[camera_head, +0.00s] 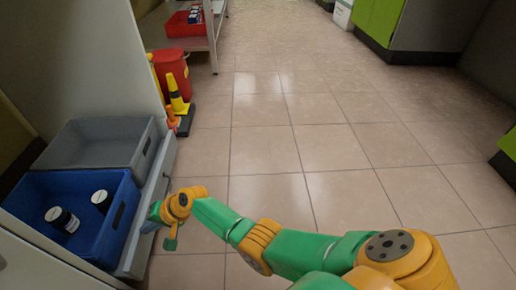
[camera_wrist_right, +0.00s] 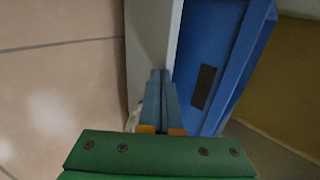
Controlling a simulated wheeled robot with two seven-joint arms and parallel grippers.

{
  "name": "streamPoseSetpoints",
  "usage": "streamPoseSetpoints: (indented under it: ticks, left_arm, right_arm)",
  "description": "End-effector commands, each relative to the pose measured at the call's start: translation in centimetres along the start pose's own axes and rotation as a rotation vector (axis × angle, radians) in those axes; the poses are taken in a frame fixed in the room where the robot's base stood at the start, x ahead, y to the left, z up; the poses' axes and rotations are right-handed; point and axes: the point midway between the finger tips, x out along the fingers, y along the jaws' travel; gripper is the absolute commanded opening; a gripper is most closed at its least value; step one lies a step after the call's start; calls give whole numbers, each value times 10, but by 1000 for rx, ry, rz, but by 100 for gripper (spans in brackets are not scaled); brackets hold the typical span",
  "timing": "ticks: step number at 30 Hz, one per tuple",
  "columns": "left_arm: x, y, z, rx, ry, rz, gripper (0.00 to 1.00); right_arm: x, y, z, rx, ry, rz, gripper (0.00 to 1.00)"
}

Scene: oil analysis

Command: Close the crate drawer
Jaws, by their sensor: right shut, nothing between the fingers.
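The crate drawer (camera_head: 135,256) stands pulled out at the left of the head view, with a light grey front panel. It holds a blue crate (camera_head: 92,245) and a grey crate (camera_head: 85,150). My right gripper (camera_head: 152,214) is at the outer side of the drawer front, beside the blue crate. In the right wrist view, the right gripper (camera_wrist_right: 160,75) is shut and empty, with its fingertips at the pale drawer front (camera_wrist_right: 150,35). The blue crate (camera_wrist_right: 205,45) lies just beyond. Whether the fingers touch the panel cannot be told. My left gripper is out of view.
Two dark bottles with white lids (camera_head: 102,199) are in the blue crate. A red bin (camera_head: 172,70) and a yellow-black cone (camera_head: 177,97) stand beyond the drawer. A shelf with a red tray (camera_head: 183,27) is farther back. The tiled floor (camera_head: 290,140) to the right is clear.

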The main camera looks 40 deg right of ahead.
Motion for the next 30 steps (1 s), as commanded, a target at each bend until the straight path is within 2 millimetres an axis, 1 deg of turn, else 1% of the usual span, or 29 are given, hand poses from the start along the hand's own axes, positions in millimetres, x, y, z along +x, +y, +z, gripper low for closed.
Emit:
streamPoseSetpoints:
  ticks: [1, 9, 30]
  left_arm:
    - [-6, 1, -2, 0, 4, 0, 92]
    - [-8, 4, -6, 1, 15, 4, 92]
    - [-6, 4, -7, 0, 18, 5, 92]
  right_arm:
    - [6, -1, 0, 0, -1, -2, 0]
    - [14, -12, 0, 0, 0, -1, 0]
    - [14, -17, 0, 1, 4, -8, 0]
